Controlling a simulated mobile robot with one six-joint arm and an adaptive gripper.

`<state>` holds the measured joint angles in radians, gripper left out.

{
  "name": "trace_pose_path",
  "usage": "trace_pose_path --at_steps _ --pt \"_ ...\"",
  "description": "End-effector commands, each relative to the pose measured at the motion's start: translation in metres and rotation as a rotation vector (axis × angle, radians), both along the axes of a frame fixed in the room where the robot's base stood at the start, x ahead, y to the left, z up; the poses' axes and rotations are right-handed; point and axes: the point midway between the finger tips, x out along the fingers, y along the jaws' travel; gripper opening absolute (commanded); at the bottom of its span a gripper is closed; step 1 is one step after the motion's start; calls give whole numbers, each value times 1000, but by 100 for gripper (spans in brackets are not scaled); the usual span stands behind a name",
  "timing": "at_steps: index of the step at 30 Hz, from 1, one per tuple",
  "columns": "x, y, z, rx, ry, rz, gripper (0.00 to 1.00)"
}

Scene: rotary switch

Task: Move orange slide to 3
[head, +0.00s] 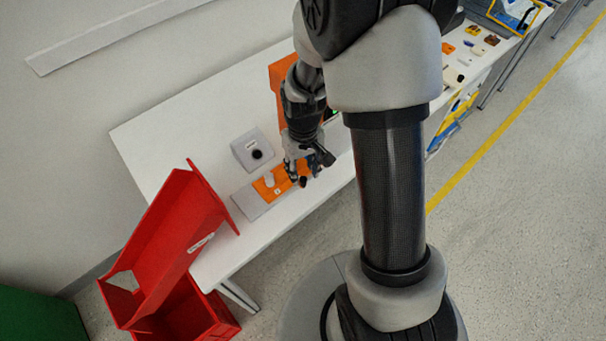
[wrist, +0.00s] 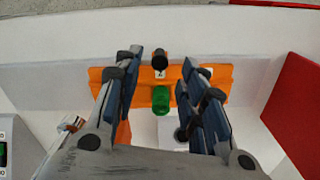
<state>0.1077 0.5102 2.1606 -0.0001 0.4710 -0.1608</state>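The orange slide (head: 262,190) is an orange plate on a grey base (head: 246,207) on the white table. In the wrist view the orange plate (wrist: 145,76) runs across the picture, with a black knob (wrist: 160,57) at its far edge, a small white number label below it, and a green knob (wrist: 161,98) nearer. My gripper (wrist: 168,78) is open, its blue-padded fingers on either side of the knobs, with nothing clasped between them. In the head view my gripper (head: 301,171) is over the plate's right part and hides some of it. I cannot tell whether it touches.
A grey box with a black knob (head: 254,151) stands behind the slide. An orange box (head: 279,78) stands farther along, partly behind my arm. Red bins (head: 165,240) stand at the table's left end. Bare white table (head: 180,130) shows at the left.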

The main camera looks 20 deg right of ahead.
Motion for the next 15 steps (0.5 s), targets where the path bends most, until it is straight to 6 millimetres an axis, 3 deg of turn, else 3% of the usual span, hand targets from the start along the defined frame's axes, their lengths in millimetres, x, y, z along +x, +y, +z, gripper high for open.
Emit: trace_pose_path --at_steps 1,7,15 --pt "2 0 14 -1 -7 0 38" --pt "1 0 54 -1 -6 0 38" --pt "0 0 80 0 -2 0 38"
